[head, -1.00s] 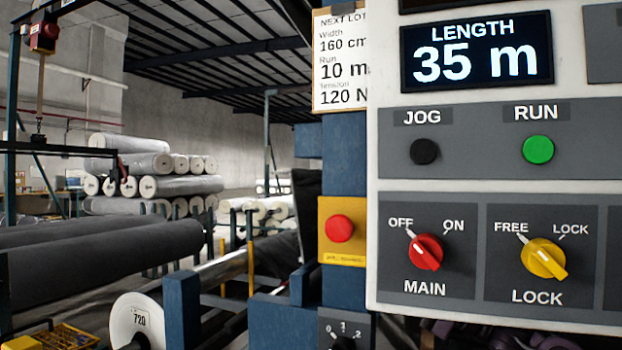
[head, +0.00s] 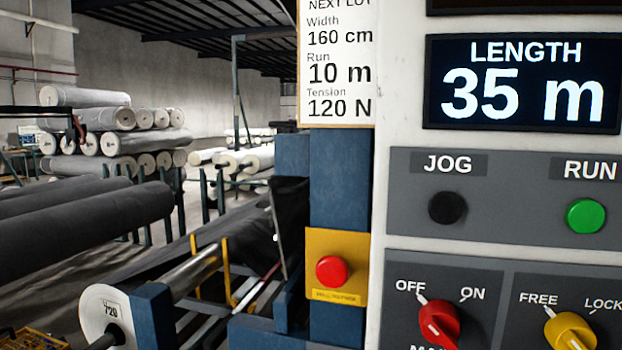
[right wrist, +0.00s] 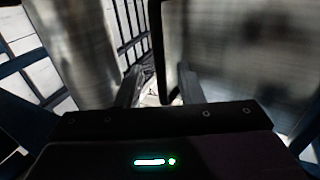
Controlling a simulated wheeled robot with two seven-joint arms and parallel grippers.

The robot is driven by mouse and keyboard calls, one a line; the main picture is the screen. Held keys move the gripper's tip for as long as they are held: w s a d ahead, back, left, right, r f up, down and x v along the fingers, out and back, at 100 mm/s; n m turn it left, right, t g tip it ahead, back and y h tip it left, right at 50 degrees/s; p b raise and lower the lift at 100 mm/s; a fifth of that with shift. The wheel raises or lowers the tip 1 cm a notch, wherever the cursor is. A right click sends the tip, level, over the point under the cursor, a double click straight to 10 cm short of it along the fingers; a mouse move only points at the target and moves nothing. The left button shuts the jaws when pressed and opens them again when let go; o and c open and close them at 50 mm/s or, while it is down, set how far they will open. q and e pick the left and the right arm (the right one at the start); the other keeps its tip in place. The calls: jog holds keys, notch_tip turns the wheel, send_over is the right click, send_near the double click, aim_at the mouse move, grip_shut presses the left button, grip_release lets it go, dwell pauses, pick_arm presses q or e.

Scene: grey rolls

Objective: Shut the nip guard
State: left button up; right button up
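In the head view a dark, upright, slightly tilted panel (head: 289,225) stands beside the blue post, left of the control panel; it may be the nip guard, but I cannot tell for sure. In the right wrist view a grey, see-through-looking sheet with a dark rounded edge (right wrist: 235,55) fills the upper right; I cannot tell whether it is the guard. My right gripper (right wrist: 157,92) has its two dark fingers apart. The sheet's dark edge shows above and between them; contact is unclear. Neither gripper shows in the head view, and my left gripper is not in view.
The control panel (head: 405,220) fills the right side, with its red MAIN knob (head: 438,322) at OFF and yellow LOCK knob (head: 570,332) at FREE. A red stop button (head: 332,270) sits on the blue post (head: 325,190). Grey rolls (head: 80,225) lie at left.

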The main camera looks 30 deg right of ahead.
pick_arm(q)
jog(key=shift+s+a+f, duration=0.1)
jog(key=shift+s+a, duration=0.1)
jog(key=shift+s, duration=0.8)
pick_arm(e)
jog(key=x, duration=0.2)
jog(key=shift+w+a+r, duration=0.2)
jog(key=shift+w, duration=0.1)
grip_shut()
